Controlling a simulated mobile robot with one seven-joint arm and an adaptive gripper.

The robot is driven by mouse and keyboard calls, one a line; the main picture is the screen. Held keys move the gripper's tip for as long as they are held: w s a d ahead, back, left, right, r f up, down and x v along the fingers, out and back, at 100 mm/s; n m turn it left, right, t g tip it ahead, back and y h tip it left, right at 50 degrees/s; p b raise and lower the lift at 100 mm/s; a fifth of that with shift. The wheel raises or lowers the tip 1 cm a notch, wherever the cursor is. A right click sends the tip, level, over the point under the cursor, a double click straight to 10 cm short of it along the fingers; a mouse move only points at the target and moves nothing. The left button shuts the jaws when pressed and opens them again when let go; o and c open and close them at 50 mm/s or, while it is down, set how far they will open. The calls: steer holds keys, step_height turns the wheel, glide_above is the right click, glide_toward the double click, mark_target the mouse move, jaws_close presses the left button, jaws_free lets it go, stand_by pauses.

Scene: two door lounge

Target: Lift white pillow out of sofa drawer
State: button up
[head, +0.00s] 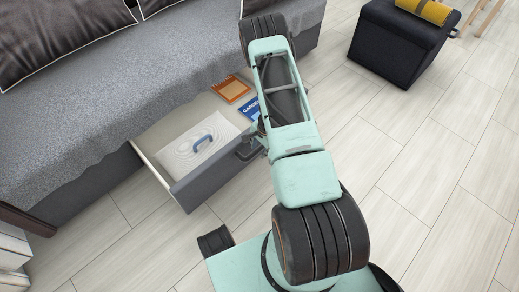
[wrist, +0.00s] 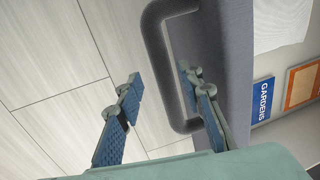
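A white corner, likely of the pillow, shows in the wrist view (wrist: 280,22). My gripper (wrist: 160,80) is open at the drawer front. The grey drawer handle (wrist: 155,50) passes between its fingers: one finger is outside the bar, the other on the drawer side. Contact cannot be told. In the head view my arm hides most of the gripper and the drawer's right end.
A blue book marked "GARDENS" (wrist: 263,98) and an orange-brown framed item (head: 231,90) lie in the drawer. The grey sofa (head: 120,70) stands behind it. A dark ottoman (head: 395,48) with a yellow roll (head: 425,10) stands at upper right. The floor at right is clear.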

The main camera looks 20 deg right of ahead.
step_height(320, 180, up, 11)
steer(key=s, duration=0.2)
steer(key=shift+s+d+r, duration=0.15)
steer(key=shift+d+r, duration=0.05)
steer(key=shift+d, duration=0.2)
stand_by(0.3)
